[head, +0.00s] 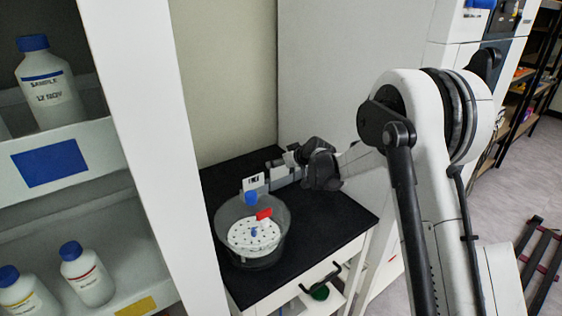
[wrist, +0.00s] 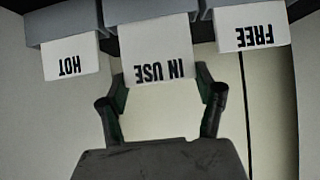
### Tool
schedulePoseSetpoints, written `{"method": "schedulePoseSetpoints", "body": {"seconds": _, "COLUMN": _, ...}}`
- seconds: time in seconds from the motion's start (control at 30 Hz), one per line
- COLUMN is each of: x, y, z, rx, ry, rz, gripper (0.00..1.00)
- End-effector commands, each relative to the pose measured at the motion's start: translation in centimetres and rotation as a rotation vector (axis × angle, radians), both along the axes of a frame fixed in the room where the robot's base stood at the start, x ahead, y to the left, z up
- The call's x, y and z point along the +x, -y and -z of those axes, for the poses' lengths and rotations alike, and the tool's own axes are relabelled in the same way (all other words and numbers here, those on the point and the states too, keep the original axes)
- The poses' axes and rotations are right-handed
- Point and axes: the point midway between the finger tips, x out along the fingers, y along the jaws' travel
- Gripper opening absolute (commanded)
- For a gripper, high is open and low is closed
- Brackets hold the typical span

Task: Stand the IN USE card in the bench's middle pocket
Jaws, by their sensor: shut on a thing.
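The IN USE card (wrist: 157,58) is white with black lettering and appears upside down in the wrist view. My gripper (wrist: 163,84) is shut on it, one finger at each side. The card's far edge meets the grey middle pocket (wrist: 148,9); I cannot tell how deep it sits. In the head view my gripper (head: 297,157) is at the back of the black bench (head: 325,213), by the row of pockets (head: 278,175). The arm hides part of that row.
The HOT card (wrist: 72,58) and FREE card (wrist: 252,28) flank the IN USE card in their pockets. A clear vessel (head: 283,216) with a white perforated plate (head: 240,236) stands on the bench. Shelves with blue-capped bottles (head: 50,85) are at left.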

Motion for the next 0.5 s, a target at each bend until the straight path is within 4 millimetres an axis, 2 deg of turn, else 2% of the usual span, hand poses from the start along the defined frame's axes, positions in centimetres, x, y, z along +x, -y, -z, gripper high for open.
{"method": "schedulePoseSetpoints", "body": {"seconds": 0.5, "x": 0.0, "y": 0.0, "z": 1.8, "rx": 0.000, "ry": 0.000, "rz": 0.000, "gripper": 0.28}}
